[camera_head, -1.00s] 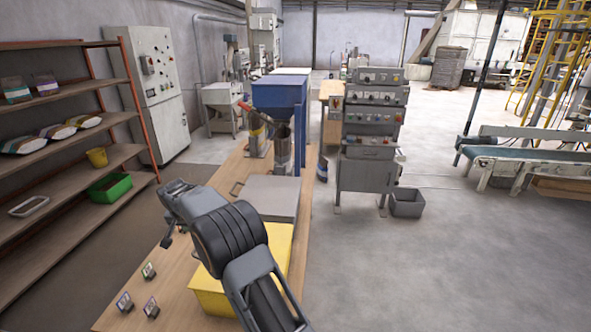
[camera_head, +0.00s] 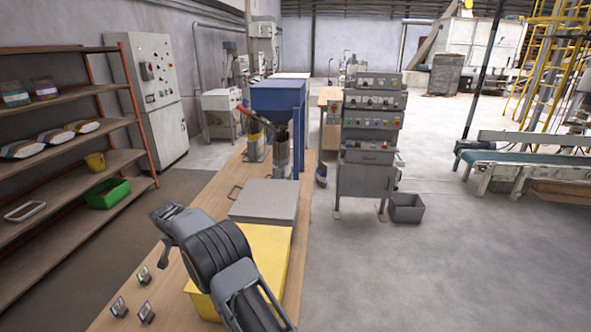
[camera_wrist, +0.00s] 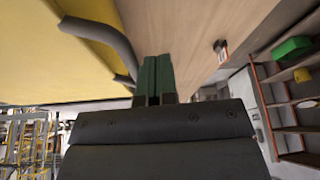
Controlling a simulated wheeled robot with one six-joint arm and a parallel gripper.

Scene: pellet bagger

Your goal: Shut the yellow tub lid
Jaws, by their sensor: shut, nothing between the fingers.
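The yellow tub (camera_head: 268,245) stands on the wooden bench, partly hidden behind my arm in the head view. Its top shows as a flat yellow face; I cannot tell there how far the lid is open. In the wrist view a large yellow surface (camera_wrist: 50,65) fills the upper left, with a bent grey bar (camera_wrist: 105,38) like a handle along it. My gripper (camera_wrist: 157,62) has green fingers that are together and empty. They appear close beside the bar's end; I cannot tell whether they touch it. In the head view my gripper is left of the tub, its fingertips unclear.
A grey box (camera_head: 265,200) sits on the bench (camera_head: 205,212) just behind the tub. Small cards (camera_head: 145,275) stand at the bench's left edge. A blue hopper (camera_head: 278,97) is farther back. Shelves (camera_head: 60,215) stand left, and open floor lies right.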

